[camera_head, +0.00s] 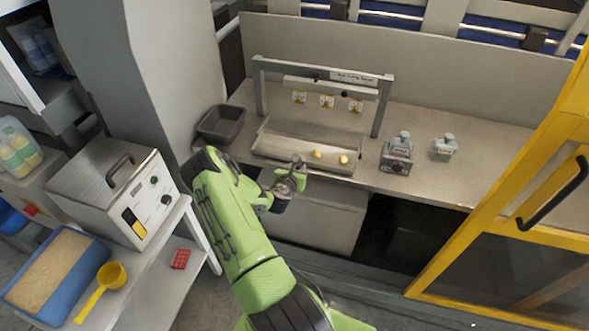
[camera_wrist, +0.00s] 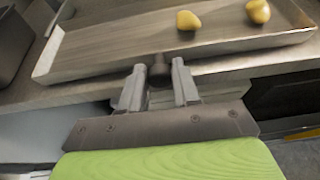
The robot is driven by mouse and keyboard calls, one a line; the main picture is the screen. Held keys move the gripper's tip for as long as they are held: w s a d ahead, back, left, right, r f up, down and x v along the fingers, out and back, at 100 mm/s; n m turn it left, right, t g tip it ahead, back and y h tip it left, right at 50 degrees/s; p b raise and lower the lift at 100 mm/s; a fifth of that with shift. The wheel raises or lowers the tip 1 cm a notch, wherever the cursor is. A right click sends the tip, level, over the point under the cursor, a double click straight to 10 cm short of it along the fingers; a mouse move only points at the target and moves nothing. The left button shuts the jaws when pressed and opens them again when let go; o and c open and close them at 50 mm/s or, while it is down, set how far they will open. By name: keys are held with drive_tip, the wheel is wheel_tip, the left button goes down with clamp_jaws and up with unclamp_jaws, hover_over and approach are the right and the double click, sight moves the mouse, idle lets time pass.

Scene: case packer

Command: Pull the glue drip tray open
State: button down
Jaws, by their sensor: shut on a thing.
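The glue drip tray (camera_head: 318,137) is a shallow metal tray on the counter under a small grey frame. Two yellow glue lumps lie in it, and its front rim is close to the counter's front edge. In the wrist view the tray (camera_wrist: 100,62) fills the top of the picture. A dark knob (camera_wrist: 159,76) shows at its front, between my fingers. My gripper (camera_wrist: 158,68) is shut on this knob. In the head view my gripper (camera_head: 290,178) is at the tray's front, and the knob is hidden there.
A dark bin (camera_head: 221,124) stands left of the tray. Two grey bottles (camera_head: 397,155) stand to its right. A grey cabinet front (camera_head: 318,218) is below the counter. A yellow-framed door (camera_head: 500,195) is at the right, and a side table with a white machine (camera_head: 115,185) at the left.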

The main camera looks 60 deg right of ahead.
drive_tip(key=shift+d, duration=0.25)
drive_tip(key=c, duration=0.8)
unclamp_jaws()
drive_tip(key=shift+a, duration=0.1)
drive_tip(key=b+v, duration=0.2)
drive_tip(key=v, duration=1.3)
drive_tip(key=shift+a, duration=0.4)
drive_tip(key=shift+r, duration=0.1)
